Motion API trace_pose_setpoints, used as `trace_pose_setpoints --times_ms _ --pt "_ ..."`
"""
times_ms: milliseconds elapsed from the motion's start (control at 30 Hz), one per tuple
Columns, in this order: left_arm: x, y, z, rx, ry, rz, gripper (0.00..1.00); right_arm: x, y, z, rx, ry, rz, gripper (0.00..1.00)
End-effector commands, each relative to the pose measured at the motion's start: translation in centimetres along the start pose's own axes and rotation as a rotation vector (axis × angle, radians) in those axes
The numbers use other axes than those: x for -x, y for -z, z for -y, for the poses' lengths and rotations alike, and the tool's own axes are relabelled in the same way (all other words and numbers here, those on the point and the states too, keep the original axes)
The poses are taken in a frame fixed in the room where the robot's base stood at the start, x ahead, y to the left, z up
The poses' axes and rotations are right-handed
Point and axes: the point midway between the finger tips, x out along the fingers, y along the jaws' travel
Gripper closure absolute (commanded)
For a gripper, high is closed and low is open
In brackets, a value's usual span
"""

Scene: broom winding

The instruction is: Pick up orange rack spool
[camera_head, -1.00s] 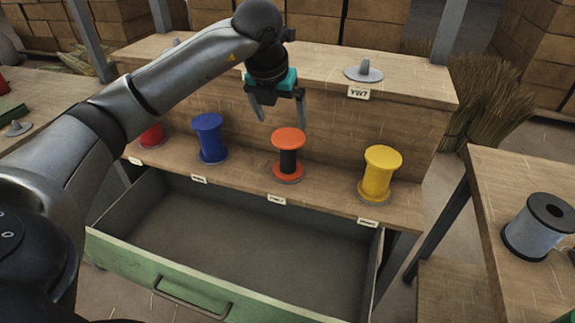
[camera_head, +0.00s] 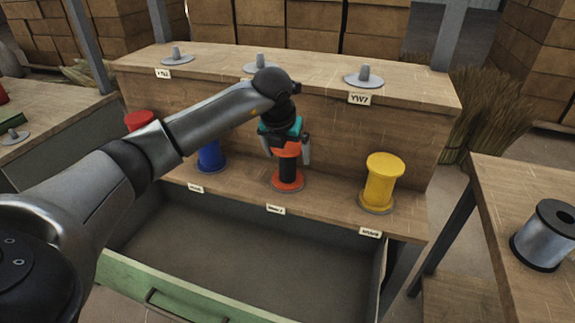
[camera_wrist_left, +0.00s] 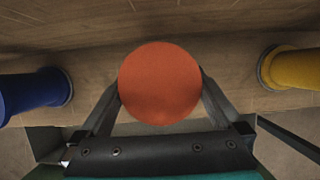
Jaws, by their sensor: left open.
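In the left wrist view the round orange top of the spool (camera_wrist_left: 160,82) lies between the two open fingers (camera_wrist_left: 160,105). The fingers' tips are partly hidden by the spool top, and I cannot tell whether they touch it. My right gripper is not in view.
A blue spool (camera_head: 209,157) stands to the left and a yellow spool (camera_head: 381,182) to the right on the same shelf. A red spool (camera_head: 139,121) is farther left, partly behind my arm. An open green drawer (camera_head: 180,302) is below. A grey spool (camera_head: 545,236) stands on the right table.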

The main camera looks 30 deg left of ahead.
Motion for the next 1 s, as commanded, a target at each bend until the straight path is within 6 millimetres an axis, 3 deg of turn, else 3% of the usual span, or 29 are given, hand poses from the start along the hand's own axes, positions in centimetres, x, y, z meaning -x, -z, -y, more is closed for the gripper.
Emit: trace_pose_setpoints --times_ms 33,200,567,1000 --pt "-1.3 0.2 0.1 0.001 0.0 -0.004 0.0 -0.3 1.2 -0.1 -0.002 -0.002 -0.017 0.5" --pt "-3.0 0.1 0.1 0.0 0.0 -0.002 0.0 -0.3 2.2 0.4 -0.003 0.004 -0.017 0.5" --pt "-3.6 0.1 0.0 0.0 0.0 -0.001 0.0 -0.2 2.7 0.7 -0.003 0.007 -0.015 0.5" --pt "-3.6 0.1 0.0 0.0 0.0 0.0 0.47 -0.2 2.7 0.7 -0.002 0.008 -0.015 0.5"
